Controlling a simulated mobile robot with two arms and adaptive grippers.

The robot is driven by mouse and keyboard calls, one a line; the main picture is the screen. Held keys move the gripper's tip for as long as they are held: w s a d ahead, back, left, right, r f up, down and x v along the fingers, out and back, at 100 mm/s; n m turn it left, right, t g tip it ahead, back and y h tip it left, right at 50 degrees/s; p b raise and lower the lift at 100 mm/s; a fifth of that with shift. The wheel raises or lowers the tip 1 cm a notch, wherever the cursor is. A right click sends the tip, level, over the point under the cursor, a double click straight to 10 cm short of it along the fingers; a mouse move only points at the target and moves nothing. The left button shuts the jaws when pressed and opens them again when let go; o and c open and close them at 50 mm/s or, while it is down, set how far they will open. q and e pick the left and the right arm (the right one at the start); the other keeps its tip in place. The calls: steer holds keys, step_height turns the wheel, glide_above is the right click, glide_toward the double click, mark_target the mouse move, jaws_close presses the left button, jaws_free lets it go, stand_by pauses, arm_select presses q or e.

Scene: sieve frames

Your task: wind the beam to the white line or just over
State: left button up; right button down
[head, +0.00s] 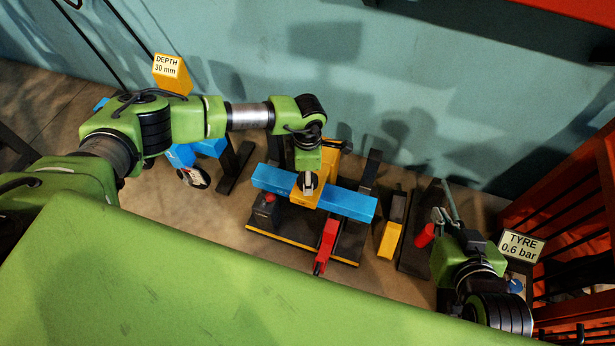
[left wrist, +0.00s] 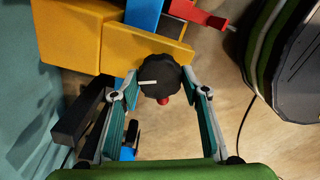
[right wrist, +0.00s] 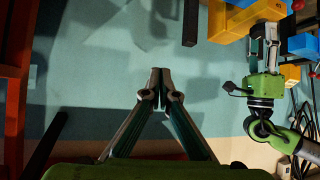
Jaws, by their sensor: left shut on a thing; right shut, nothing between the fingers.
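The blue beam (head: 345,203) lies across a dark base (head: 290,246) in the head view, with a yellow block (head: 326,163) at its middle. My left gripper (head: 307,184) comes down over the yellow block. In the left wrist view my left gripper (left wrist: 160,90) is shut on a black knob (left wrist: 165,72), one finger on each side. The knob has a white mark (left wrist: 147,82) pointing left. I cannot make out the white line for the beam. My right gripper (right wrist: 160,75) is shut and empty; in the head view it is right of the base.
A red piece (head: 327,240) projects from the base's front. A yellow block (head: 390,238) stands right of it. Signs read "DEPTH 30 mm" (head: 167,67) and "TYRE 0.6 bar" (head: 520,245). An orange rack (head: 570,215) bounds the right; a blue-green wall (head: 400,90) lies behind.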

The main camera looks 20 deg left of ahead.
arm_select(q)
steer(key=shift+m, duration=0.4)
steer(key=o, duration=1.1)
step_height(320, 180, up, 12)
